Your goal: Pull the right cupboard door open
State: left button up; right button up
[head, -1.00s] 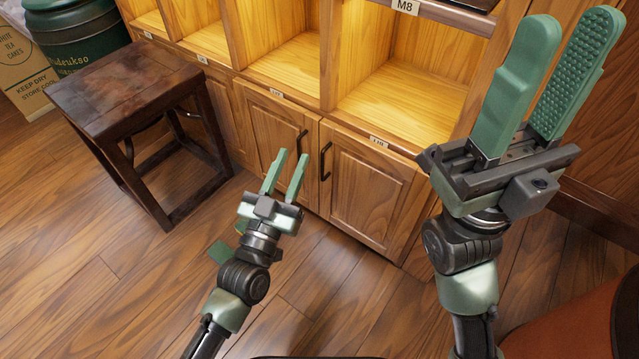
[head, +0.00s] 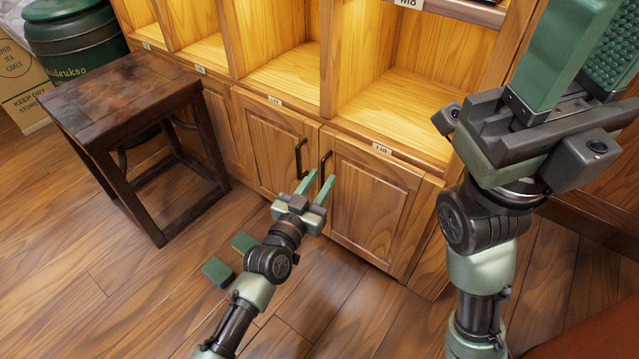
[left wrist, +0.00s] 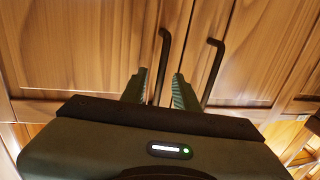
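The right cupboard door (head: 365,200) is wooden and looks shut, with a dark bar handle (head: 323,164) near its left edge. My left gripper (head: 319,178) is open in front of that handle, one finger to either side of it in the picture. The left wrist view looks upside down, with the lit shelves at the bottom. There the right door's handle (left wrist: 160,62) shows between the two green fingers (left wrist: 160,88). I cannot tell whether they touch it. My right gripper (head: 592,45) is open and empty at the upper right, its tips cut off.
The left cupboard door (head: 273,145) is shut; its handle (head: 299,158) is close to the left gripper. Lit open shelves (head: 400,105) are above. A dark wooden stool (head: 120,95) stands at the left.

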pick_arm(q)
jog(key=shift+c, duration=0.3)
grip_shut()
dwell(1.1)
